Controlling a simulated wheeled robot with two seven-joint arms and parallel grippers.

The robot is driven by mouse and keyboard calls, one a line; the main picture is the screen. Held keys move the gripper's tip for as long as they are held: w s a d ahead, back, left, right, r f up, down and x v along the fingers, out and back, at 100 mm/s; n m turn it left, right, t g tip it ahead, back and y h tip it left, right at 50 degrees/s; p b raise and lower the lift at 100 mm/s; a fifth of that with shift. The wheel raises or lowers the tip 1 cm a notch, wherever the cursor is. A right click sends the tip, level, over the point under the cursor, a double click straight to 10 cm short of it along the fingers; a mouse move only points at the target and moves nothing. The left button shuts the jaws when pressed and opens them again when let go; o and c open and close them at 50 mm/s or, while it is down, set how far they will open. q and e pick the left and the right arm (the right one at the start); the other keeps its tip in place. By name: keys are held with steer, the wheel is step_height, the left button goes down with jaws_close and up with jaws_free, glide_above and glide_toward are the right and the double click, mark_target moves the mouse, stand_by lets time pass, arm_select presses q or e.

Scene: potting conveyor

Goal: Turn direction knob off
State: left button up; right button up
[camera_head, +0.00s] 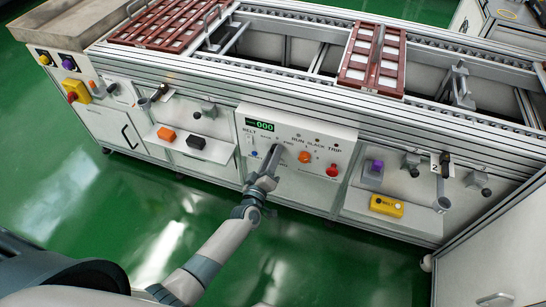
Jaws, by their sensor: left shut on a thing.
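The white control panel (290,183) is on the front of the conveyor, with a display (260,125) reading 000. My left gripper (272,162) reaches up to the panel below the FWD marking. It is shut on the direction knob, which is mostly hidden by the fingers, so its exact setting cannot be read. My right gripper is not in view.
Left of the panel, a shelf holds an orange block (166,134) and a black block (196,142). To the right are a purple block (374,170) and a yellow box (386,206). Red-framed trays (373,60) lie on the conveyor top. Green floor (350,262) is clear in front.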

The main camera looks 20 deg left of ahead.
arm_select(q)
steer(key=shift+n, duration=0.3)
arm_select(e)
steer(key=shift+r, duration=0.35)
arm_select(q)
steer(key=o, duration=1)
steer(key=shift+o, duration=0.2)
steer(key=shift+s, duration=0.1)
steer(key=s, duration=1.7)
steer(key=shift+s+a, duration=0.15)
steer(key=shift+a, duration=0.15)
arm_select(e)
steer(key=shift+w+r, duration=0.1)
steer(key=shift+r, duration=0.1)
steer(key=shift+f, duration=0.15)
